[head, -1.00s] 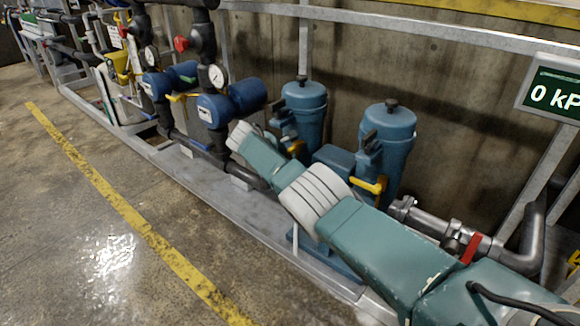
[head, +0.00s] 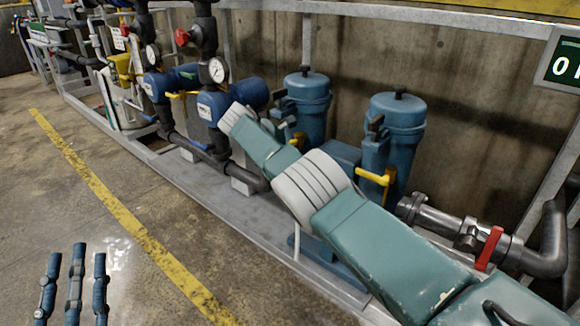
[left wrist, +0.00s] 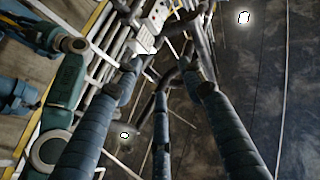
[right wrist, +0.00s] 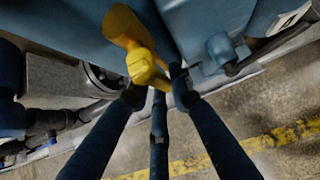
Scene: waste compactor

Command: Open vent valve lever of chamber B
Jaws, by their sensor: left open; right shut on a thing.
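In the right wrist view my right gripper (right wrist: 156,88) is shut on a yellow valve lever (right wrist: 140,62), which sits on a blue body. In the head view my right forearm hides this gripper. I cannot tell which chamber's lever it is. In the head view a yellow lever (head: 375,178) shows on the right blue vessel (head: 397,125); another yellow part (head: 299,141) shows partly by the left blue vessel (head: 306,100). My left gripper (head: 77,256) is open and empty, its dark blue fingers pointing up over the floor. Its fingers also fill the left wrist view (left wrist: 165,78).
Blue motor-like units (head: 217,105) and pressure gauges (head: 218,69) stand to the left on the metal skid (head: 190,185). A red-handled pipe valve (head: 489,248) and a display (head: 562,65) are at the right. The floor left of the yellow line (head: 120,210) is clear.

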